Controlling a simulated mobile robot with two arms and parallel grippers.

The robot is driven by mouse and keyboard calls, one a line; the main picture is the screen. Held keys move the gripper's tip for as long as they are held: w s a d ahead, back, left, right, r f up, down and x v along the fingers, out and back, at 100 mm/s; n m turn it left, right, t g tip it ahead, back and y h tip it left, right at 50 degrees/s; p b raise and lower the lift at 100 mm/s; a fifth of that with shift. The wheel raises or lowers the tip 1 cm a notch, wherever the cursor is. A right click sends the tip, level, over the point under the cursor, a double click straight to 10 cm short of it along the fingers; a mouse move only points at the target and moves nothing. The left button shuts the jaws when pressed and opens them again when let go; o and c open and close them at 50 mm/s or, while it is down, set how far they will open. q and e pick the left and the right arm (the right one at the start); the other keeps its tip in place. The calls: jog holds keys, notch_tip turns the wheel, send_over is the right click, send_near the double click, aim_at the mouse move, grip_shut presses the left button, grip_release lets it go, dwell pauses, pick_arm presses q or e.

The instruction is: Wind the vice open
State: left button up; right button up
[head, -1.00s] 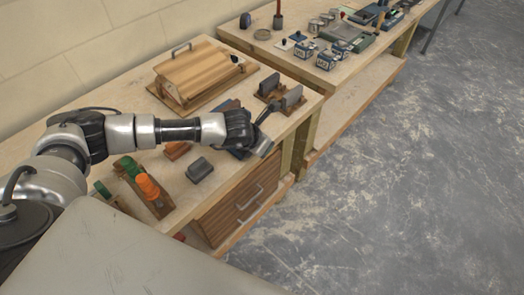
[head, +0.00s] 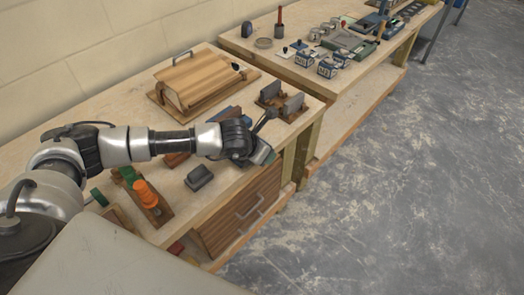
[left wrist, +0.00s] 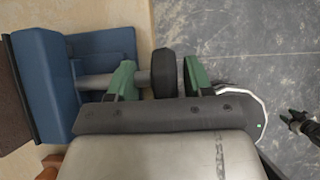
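The blue vice (left wrist: 50,85) is at the left of the left wrist view. Its grey screw (left wrist: 95,82) runs right to a dark round knob (left wrist: 164,73). My left gripper (left wrist: 158,78) has its green fingers apart, one on each side of the knob. A gap shows on the left side; the right finger is very near the knob, and contact is unclear. In the head view the vice (head: 228,113) is mostly hidden behind my left gripper (head: 263,156).
A wooden box with a handle (head: 196,78) lies behind my arm. A grey block (head: 199,177) and a plane with an orange knob (head: 146,195) are nearer. A bookend-like stand (head: 292,104) is beyond the vice. Drawers (head: 238,212) sit below; open floor lies right.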

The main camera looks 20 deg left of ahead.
pick_arm(q)
jog(key=shift+s, duration=0.1)
jog(key=b+v, duration=0.2)
jog(key=v, duration=0.8)
jog(key=shift+r, duration=0.3)
